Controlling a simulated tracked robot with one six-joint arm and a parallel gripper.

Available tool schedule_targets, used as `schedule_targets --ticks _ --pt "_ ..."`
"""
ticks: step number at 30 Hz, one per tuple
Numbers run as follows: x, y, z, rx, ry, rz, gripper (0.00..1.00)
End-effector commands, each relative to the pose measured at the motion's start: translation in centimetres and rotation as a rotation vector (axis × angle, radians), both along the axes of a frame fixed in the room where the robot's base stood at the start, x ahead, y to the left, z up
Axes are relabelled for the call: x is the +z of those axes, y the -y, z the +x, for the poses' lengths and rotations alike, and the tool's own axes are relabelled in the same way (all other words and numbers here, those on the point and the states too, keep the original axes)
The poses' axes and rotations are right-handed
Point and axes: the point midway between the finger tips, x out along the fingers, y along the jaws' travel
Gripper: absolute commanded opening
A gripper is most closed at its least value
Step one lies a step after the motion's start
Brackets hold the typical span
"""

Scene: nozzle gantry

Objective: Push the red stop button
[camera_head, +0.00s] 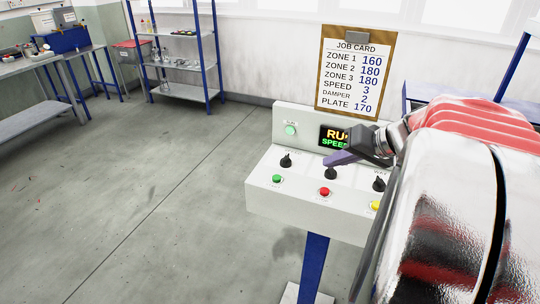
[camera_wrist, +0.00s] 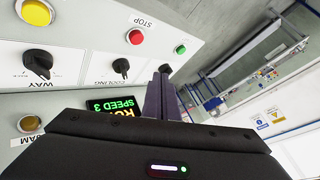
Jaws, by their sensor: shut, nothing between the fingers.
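The red stop button (camera_head: 324,191) sits on the sloped top of a white control console (camera_head: 262,194), between a green button (camera_head: 277,178) and a yellow button (camera_head: 376,205). In the wrist view the red button (camera_wrist: 136,36) is beside a STOP label, in clear sight. My gripper (camera_head: 328,160) is shut and empty, its purple fingers over the console in front of the display. In the wrist view the fingertips (camera_wrist: 163,76) show below and right of the red button in the picture, apart from it.
Black knobs, one of them (camera_head: 331,173) near my fingertips, stand behind the buttons. A lit display (camera_head: 333,138) shows SPEED 3 in the wrist view. A job card (camera_head: 352,72) stands behind. The floor (camera_head: 130,200) left of the console is clear.

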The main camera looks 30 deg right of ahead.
Motion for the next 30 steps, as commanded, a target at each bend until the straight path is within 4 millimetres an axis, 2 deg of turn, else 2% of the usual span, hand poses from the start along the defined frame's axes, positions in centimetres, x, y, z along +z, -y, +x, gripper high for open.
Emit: schedule_targets --ticks 15,21,30 --pt "-5.4 0.1 -0.1 -0.003 -0.001 0.001 0.00" --pt "-6.3 0.1 -0.1 -0.002 -0.001 -0.001 0.00" --pt "-6.3 0.1 -0.1 -0.004 0.000 -0.001 0.00"
